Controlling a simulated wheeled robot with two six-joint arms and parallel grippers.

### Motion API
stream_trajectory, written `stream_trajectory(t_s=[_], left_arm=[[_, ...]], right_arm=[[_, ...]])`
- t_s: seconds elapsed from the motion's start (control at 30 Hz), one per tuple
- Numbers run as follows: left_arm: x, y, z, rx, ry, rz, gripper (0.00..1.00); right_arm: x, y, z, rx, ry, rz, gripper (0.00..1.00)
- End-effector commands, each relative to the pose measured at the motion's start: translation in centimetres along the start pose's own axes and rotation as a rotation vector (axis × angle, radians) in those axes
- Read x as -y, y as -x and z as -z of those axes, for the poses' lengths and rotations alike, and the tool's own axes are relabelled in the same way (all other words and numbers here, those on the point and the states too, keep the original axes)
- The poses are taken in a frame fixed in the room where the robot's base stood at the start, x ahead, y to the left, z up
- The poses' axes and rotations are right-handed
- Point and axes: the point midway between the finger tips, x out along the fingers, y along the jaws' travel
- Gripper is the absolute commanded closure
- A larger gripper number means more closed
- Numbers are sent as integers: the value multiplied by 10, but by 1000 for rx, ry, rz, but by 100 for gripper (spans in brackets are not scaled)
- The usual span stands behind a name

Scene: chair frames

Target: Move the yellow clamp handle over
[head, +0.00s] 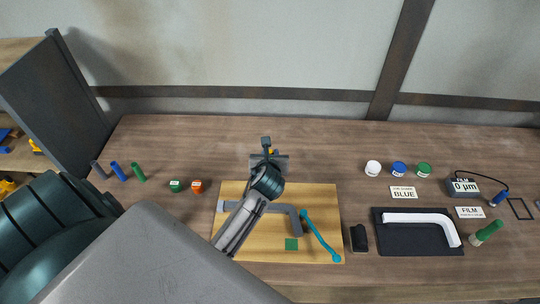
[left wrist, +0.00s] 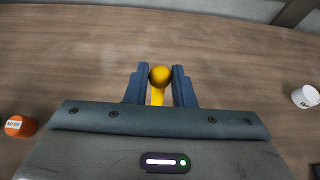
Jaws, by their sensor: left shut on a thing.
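The yellow clamp handle (left wrist: 157,95) has a round ball end and stands between the two blue-grey fingers of my left gripper (left wrist: 160,88) in the left wrist view. The gripper is shut on it. In the head view my left gripper (head: 268,158) reaches over the back edge of the yellow board (head: 320,200). My right gripper is in neither view.
A black tray (head: 400,240) with a white bent part (head: 430,219) and several small pots are on the right. The back of the bench is clear.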

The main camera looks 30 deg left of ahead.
Motion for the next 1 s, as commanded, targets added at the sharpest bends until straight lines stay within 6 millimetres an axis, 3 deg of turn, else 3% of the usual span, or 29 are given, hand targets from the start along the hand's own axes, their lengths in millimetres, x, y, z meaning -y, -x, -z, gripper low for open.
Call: stream_trajectory(t_s=[0.23,0.63,1.0], left_arm=[[0,-5,-1,0,-1,0,90],[0,-31,-2,1,-1,0,90],[0,-33,-2,0,-1,0,90]], right_arm=[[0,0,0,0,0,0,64],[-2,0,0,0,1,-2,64],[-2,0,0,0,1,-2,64]])
